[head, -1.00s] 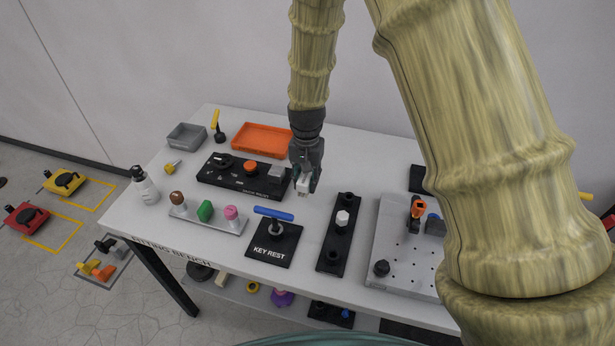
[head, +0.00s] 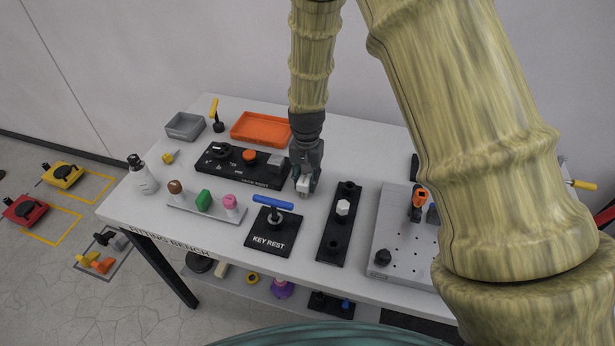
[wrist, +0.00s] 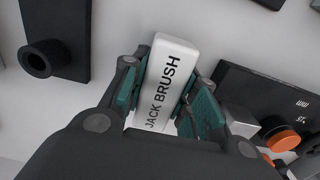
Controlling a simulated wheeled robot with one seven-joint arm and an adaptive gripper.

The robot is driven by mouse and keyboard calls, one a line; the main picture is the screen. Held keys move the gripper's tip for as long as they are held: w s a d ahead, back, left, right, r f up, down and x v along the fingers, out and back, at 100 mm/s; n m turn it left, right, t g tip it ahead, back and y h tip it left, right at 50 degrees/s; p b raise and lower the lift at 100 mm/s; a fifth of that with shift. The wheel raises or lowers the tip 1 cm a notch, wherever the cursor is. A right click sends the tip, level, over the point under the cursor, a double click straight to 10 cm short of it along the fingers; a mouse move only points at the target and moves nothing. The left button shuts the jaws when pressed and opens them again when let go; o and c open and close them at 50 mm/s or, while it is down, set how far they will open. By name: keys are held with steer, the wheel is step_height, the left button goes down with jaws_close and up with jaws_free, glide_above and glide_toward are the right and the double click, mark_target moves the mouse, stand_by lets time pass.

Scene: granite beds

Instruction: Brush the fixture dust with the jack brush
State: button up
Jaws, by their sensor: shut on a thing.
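My gripper (head: 305,184) is shut on the jack brush (head: 303,187), a small white block. In the wrist view the brush (wrist: 165,85) sits between the green finger pads, its "JACK BRUSH" label towards the camera. The gripper points down above the bench, right of the black control panel (head: 222,174) and behind the black strip with sockets (head: 328,225). The grey fixture plate (head: 400,255) with small holes lies to the right, partly hidden by my arm. I cannot make out any dust on it. The brush's lower end is unclear.
On the bench are a key rest (head: 265,238) with a blue-handled key, a rail of coloured knobs (head: 205,210), an orange tray (head: 262,128), a grey tray (head: 185,126) and a bottle (head: 141,174). An orange-and-black tool (head: 418,203) stands on the fixture plate.

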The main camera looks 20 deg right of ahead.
steer(key=shift+f, duration=0.45)
steer(key=o, duration=1)
steer(key=shift+w+f, duration=0.1)
steer(key=shift+c, duration=0.3)
steer(key=c, duration=1)
steer(key=shift+c, duration=0.7)
steer(key=shift+r+p, duration=3.05)
steer(key=shift+r, duration=1)
